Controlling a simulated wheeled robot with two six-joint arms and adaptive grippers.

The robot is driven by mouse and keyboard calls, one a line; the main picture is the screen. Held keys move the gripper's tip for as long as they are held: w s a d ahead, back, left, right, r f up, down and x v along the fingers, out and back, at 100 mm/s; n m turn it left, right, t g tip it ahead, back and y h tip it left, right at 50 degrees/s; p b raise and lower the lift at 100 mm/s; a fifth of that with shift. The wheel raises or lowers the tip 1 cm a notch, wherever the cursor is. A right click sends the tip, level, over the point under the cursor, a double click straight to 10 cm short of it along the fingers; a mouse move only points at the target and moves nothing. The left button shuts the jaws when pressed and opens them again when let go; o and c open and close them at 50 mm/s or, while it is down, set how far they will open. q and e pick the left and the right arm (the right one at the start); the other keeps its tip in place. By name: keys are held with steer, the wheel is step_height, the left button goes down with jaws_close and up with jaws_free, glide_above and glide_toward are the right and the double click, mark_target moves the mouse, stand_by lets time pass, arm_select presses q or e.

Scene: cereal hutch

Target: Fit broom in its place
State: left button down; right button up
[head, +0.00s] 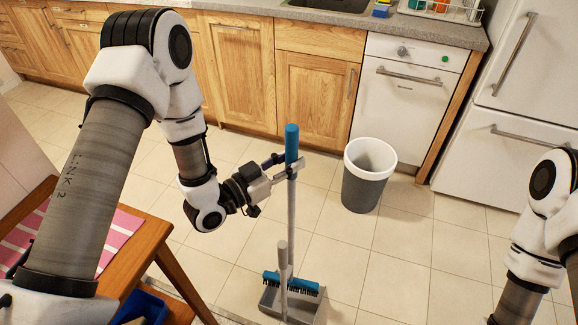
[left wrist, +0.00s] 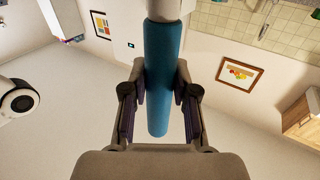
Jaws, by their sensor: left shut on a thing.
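The broom has a blue grip (head: 291,140), a grey pole and a blue-bristled head (head: 292,283). My left gripper (head: 286,168) is shut on the broom near the lower end of the blue grip. In the left wrist view the blue grip (left wrist: 163,75) runs between the fingers. My right arm shows at the right edge, but its gripper is out of view.
A grey bin with a white rim (head: 370,147) stands right of the broom. Wooden cabinets (head: 232,70), a dishwasher (head: 410,90) and a fridge (head: 525,120) line the back. A wooden table (head: 150,245) with a striped cloth is at left. Tiled floor (head: 390,260) is clear at right.

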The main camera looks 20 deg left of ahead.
arm_select(q)
steer(key=s+d+r+m+g+h, duration=0.1)
steer(key=s, duration=0.1)
steer(key=b, duration=0.4)
glide_above(291, 194)
steer(key=s, duration=0.2)
steer(key=shift+h, duration=0.4)
steer(key=shift+w+d+f, duration=0.1)
steer(key=shift+d+f, duration=0.05)
steer(key=shift+f, duration=1)
steer(key=shift+w+d+f, duration=0.1)
steer(key=shift+d+f, duration=0.05)
steer(key=shift+f, duration=0.95)
steer(key=shift+f+b, duration=2.05)
steer(key=shift+f, duration=0.45)
